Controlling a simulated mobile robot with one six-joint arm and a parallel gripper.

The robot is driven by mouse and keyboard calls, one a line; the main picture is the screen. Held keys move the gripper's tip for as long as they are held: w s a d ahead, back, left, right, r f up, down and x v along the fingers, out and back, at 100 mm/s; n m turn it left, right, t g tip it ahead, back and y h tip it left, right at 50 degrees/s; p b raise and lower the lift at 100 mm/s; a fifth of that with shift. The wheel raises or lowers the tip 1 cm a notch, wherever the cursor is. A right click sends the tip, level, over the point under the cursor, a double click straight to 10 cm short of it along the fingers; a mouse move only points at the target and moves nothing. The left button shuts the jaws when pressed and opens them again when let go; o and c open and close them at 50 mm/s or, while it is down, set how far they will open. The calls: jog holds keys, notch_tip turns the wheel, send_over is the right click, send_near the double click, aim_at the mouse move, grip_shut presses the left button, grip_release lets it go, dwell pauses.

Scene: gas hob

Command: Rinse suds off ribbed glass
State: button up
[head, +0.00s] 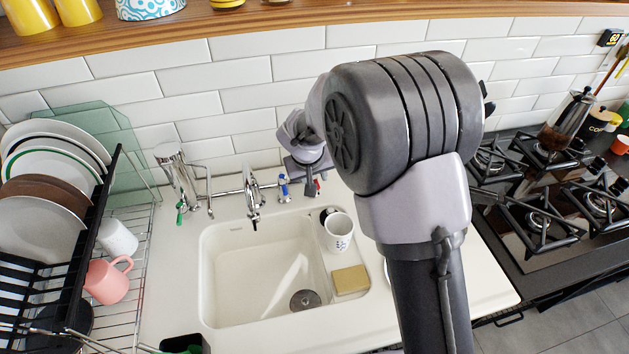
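The ribbed glass and any suds cannot be made out in this view; my arm hides part of the counter. The white sink basin (262,292) is empty apart from its drain (304,300). The curved chrome tap (252,190) stands behind it, with a blue-marked handle (283,189) to its right. No water stream is visible. My gripper (309,172) is small in view at the back of the counter, right of the tap, close to a red-marked handle (317,186). Its fingers are too small and covered to read.
A white patterned mug (339,236) and a yellow sponge (350,280) sit on the ledge right of the basin. The dish rack (110,215) at left holds plates, a pink mug (108,281) and a white mug (118,238). The gas hob (545,215) lies right.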

jog(key=shift+w+f, duration=0.2)
jog(key=shift+f, duration=0.1)
grip_shut()
jog(key=shift+r, duration=0.1)
